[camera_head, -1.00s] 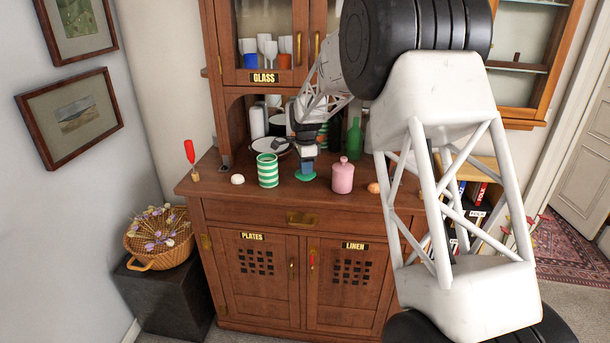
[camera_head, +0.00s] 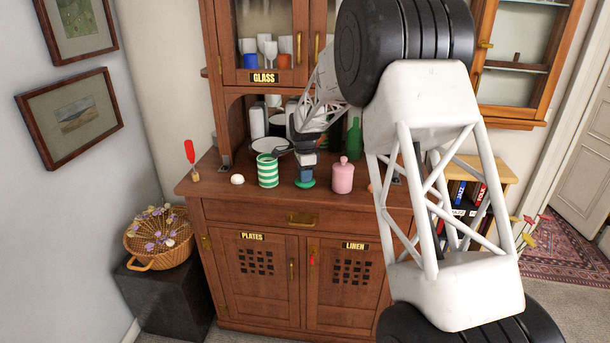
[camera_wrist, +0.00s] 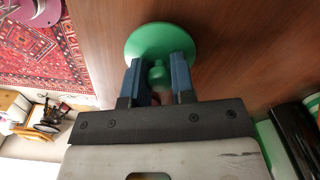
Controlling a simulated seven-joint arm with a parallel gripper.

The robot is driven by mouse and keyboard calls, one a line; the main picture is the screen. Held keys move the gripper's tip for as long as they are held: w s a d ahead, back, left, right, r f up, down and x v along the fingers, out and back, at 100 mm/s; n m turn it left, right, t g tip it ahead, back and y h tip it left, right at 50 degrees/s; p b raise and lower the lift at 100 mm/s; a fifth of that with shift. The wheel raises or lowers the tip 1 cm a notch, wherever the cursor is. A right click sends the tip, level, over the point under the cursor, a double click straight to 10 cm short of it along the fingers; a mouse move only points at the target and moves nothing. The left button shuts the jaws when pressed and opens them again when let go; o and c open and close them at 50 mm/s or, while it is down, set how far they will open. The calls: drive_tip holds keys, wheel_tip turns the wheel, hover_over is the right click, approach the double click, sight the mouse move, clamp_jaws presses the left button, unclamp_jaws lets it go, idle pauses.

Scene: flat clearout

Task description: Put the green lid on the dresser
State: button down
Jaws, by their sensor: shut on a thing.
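The green lid (camera_head: 305,184) is a round disc with a small knob. My gripper (camera_head: 305,174) points down over it at the front middle of the dresser top (camera_head: 212,181). In the wrist view, the blue fingers of my gripper (camera_wrist: 158,76) are shut on the knob of the green lid (camera_wrist: 148,42). The lid is level and at or just above the wooden top; I cannot tell whether it touches.
A green-and-white striped jar (camera_head: 267,171) stands close to the left of the lid, a pink jar (camera_head: 343,177) close to the right. A white egg-like thing (camera_head: 237,179) and a red-handled tool (camera_head: 190,153) are further left. A green bottle (camera_head: 354,137) stands behind.

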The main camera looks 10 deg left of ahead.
drive_tip(key=shift+f, duration=0.15)
drive_tip(key=c, duration=1)
unclamp_jaws()
drive_tip(key=shift+o, duration=0.2)
wheel_tip(320, 180, up, 12)
idle(0.6)
drive_tip(key=shift+d+r, duration=0.1)
drive_tip(key=shift+r, duration=0.1)
